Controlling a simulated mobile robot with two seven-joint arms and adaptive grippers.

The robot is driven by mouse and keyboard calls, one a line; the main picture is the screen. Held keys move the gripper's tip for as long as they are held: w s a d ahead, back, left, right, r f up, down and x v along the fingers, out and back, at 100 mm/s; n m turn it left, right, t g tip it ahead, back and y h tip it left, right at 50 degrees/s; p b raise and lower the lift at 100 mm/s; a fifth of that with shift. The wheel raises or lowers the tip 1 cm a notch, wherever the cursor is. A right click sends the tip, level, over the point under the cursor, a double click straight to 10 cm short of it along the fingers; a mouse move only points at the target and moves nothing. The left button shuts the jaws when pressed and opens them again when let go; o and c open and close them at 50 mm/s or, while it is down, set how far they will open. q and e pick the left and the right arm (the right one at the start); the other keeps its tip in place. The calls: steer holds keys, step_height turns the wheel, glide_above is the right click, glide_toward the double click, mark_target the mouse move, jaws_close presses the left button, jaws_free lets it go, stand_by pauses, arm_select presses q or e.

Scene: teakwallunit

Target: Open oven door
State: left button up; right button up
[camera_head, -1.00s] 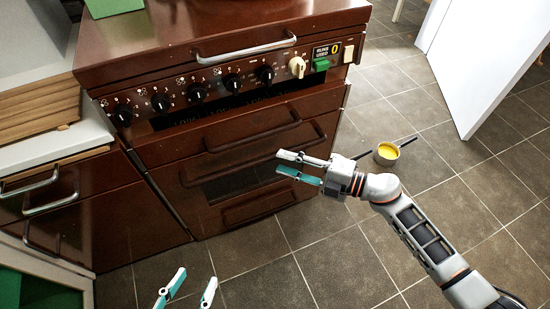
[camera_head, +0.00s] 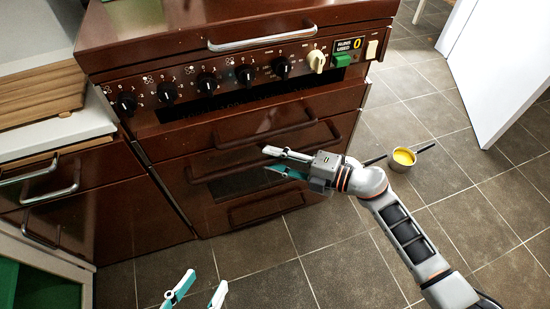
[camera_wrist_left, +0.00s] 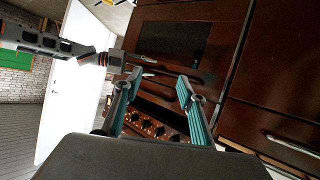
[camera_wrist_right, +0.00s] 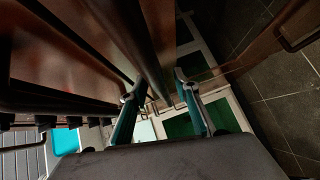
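The brown oven (camera_head: 240,110) fills the middle of the head view, with its door (camera_head: 215,213) shut. A dark bar handle (camera_head: 218,172) runs across the upper part of the door, below another brown handle (camera_head: 240,137). My right gripper (camera_head: 268,159) is open in front of the door handle, fingers pointing left. In the right wrist view a dark bar (camera_wrist_right: 152,60) lies beyond and between its fingertips (camera_wrist_right: 156,90); I cannot tell if they touch it. My left gripper (camera_head: 206,284) is open and empty, low in front of the oven; its fingers also show apart in the left wrist view (camera_wrist_left: 157,82).
A pan with yellow contents (camera_head: 402,158) sits on the tiled floor (camera_head: 470,200) right of the oven. A white door panel (camera_head: 505,70) stands at the right. Cabinets with metal handles (camera_head: 55,200) adjoin the oven's left. Floor before the oven is clear.

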jaws_close()
